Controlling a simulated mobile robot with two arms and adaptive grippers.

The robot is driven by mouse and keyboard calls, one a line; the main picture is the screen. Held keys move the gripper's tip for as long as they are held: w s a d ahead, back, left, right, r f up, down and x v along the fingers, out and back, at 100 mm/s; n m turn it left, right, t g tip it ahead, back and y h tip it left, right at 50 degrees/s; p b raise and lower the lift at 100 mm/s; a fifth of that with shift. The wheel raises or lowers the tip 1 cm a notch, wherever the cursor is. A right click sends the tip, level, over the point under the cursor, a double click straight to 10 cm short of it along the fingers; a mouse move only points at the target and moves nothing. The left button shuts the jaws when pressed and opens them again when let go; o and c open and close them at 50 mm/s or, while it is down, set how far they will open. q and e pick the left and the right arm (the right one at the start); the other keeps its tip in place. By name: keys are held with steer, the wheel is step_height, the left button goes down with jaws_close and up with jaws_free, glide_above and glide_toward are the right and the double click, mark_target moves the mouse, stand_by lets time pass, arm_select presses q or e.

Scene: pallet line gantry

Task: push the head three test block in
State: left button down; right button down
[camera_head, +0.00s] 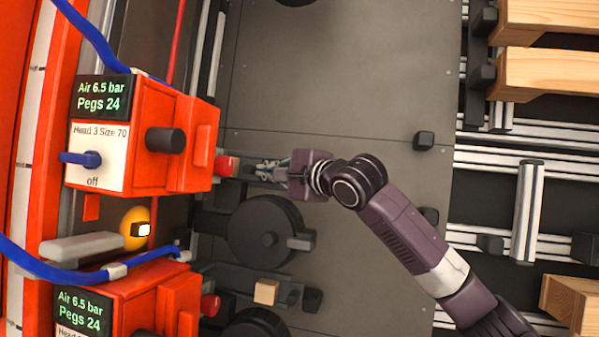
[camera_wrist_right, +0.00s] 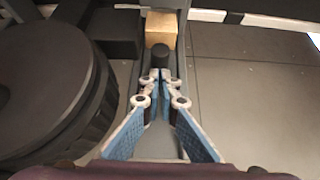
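Head three is the orange unit labelled "Head 3 Size 70 off" (camera_head: 97,155), with a red cap (camera_head: 227,166) on its right side. My right gripper (camera_head: 258,171) reaches in from the right and points at that side. In the right wrist view its blue-padded fingers (camera_wrist_right: 160,76) are together at the tips, with nothing seen between them. A dark round knob (camera_wrist_right: 160,52) lies just ahead of the tips; I cannot tell whether they touch. A pale wooden block (camera_wrist_right: 161,28) sits beyond it in a dark channel. I cannot make out this block in the head view. My left gripper is not in view.
A large dark wheel (camera_head: 266,231) stands beside the channel. A second wooden block (camera_head: 267,292) sits by the lower orange unit (camera_head: 140,300). Blue hoses (camera_head: 95,30) run along the left. The grey floor plate (camera_head: 330,80) above my gripper is mostly clear.

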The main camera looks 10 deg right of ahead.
steer(key=shift+s+a+r+y, duration=0.2)
steer(key=shift+a+r+y, duration=0.1)
steer(key=shift+a+r, duration=0.25)
steer(key=shift+d, duration=0.25)
steer(key=shift+d+f+p, duration=0.4)
steer(key=shift+d+p, duration=0.1)
steer(key=shift+p, duration=0.3)
steer(key=shift+s+d+p, duration=0.15)
steer(key=shift+s+d, duration=0.1)
steer(key=shift+d, duration=0.35)
steer(key=shift+s+d+p, duration=0.15)
steer(key=shift+s+d, duration=0.1)
steer(key=shift+d, duration=0.3)
steer(key=shift+s+d+f, duration=0.1)
steer(key=shift+d+f, duration=0.1)
steer(key=shift+d, duration=0.4)
steer(key=shift+a, duration=0.1)
